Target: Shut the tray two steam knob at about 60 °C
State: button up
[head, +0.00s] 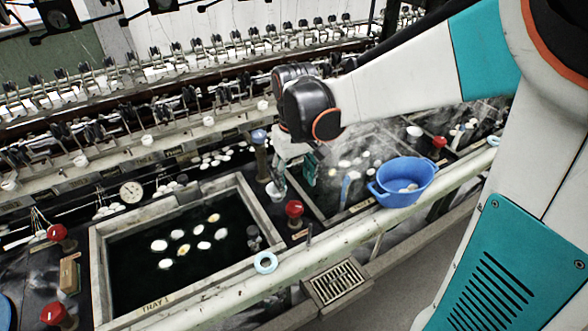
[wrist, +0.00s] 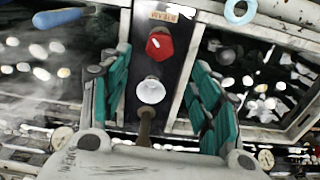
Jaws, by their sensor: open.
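A red knob (head: 294,208) stands on the dark strip between Tray 1 and the steaming tray (head: 345,212) to its right. The same red knob (wrist: 159,45) shows in the wrist view, beside a small label (wrist: 163,15) that looks like it reads STEAM. My gripper (head: 297,176) is open over that strip, with its teal fingers apart. In the wrist view my gripper (wrist: 162,100) has the knob ahead of its fingertips and not between them. No tray two temperature reading is legible.
Tray 1 (head: 96,262) holds dark water and floating white cocoons. A blue basin (head: 403,184) stands on the front rail (head: 215,298) at right. Other red knobs stand at left (head: 57,232) and far right (head: 439,142). A dial (head: 131,191) is behind Tray 1.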

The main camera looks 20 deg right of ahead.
jog(key=shift+r, duration=1.2)
jog(key=s+r+t, duration=0.2)
jog(key=s+t, duration=0.1)
jog(key=s, duration=0.3)
jog(key=s+r+m+t, duration=0.1)
jog(key=s+r+t, duration=0.2)
jog(key=s, duration=0.4)
jog(key=shift+s+r+t, duration=0.25)
jog(key=shift+r+t, duration=0.05)
jog(key=shift+t, duration=0.3)
dwell(4.9)
